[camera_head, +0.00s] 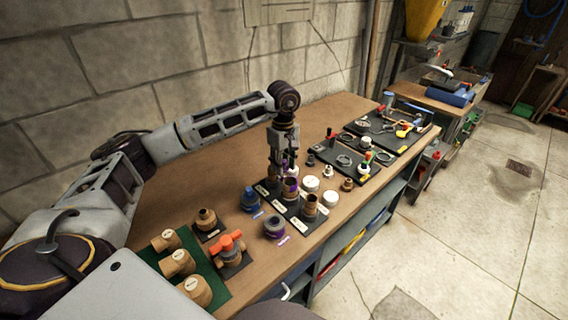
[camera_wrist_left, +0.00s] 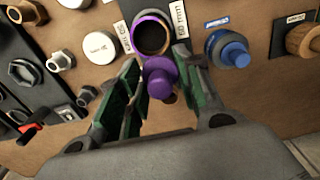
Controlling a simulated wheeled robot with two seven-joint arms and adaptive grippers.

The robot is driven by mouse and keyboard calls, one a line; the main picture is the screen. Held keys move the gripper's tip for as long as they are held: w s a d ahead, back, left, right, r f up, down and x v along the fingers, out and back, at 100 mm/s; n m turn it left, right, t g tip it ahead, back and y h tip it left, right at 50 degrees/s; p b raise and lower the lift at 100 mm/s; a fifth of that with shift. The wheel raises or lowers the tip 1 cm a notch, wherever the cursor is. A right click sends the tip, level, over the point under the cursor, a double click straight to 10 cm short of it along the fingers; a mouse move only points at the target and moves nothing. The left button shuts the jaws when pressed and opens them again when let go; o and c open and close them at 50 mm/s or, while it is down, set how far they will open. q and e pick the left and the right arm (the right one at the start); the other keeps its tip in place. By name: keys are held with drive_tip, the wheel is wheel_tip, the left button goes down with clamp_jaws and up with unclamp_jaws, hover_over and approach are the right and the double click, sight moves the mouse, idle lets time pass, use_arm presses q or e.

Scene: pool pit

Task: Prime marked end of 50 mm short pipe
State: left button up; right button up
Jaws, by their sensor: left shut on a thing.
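My left gripper (camera_head: 284,168) reaches down over the black pipe stand on the bench. In the left wrist view its fingers (camera_wrist_left: 157,88) are shut on a purple primer cap (camera_wrist_left: 159,76), seen from its knobbed top. Just beyond the cap is an upright brown pipe with a purple rim (camera_wrist_left: 151,34), between white size labels. It also shows below the gripper in the head view (camera_head: 291,187). I cannot tell whether cap and pipe touch. A dark primer tin with a purple band (camera_head: 274,228) stands near the bench's front. My right gripper is out of view.
A second brown pipe (camera_head: 310,207) stands close by. A blue-capped tin (camera_head: 250,199) is to the left, and white caps (camera_head: 311,184) are to the right. An orange-handled valve (camera_head: 231,246) and brown fittings (camera_head: 178,262) stand nearer. Bare bench lies behind the tins.

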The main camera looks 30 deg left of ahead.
use_arm(q)
drive_tip(key=shift+s, duration=0.8)
idle(0.6)
drive_tip(key=shift+s+d+b, duration=0.35)
drive_tip(key=shift+s+b, duration=0.1)
drive_tip(key=shift+s, duration=0.25)
idle(0.7)
drive_tip(key=shift+s+d, duration=0.3)
drive_tip(key=shift+d, duration=0.15)
idle(0.8)
drive_tip(key=shift+s+d+b, duration=0.25)
drive_tip(key=shift+d+b, duration=0.15)
drive_tip(key=shift+d, duration=0.4)
idle(0.4)
drive_tip(key=shift+d, duration=0.45)
idle(0.6)
drive_tip(key=shift+w+d, duration=0.25)
drive_tip(key=shift+d, duration=0.15)
idle(0.4)
drive_tip(key=shift+w+d+b, duration=0.3)
drive_tip(key=shift+d+b, duration=0.05)
idle(0.5)
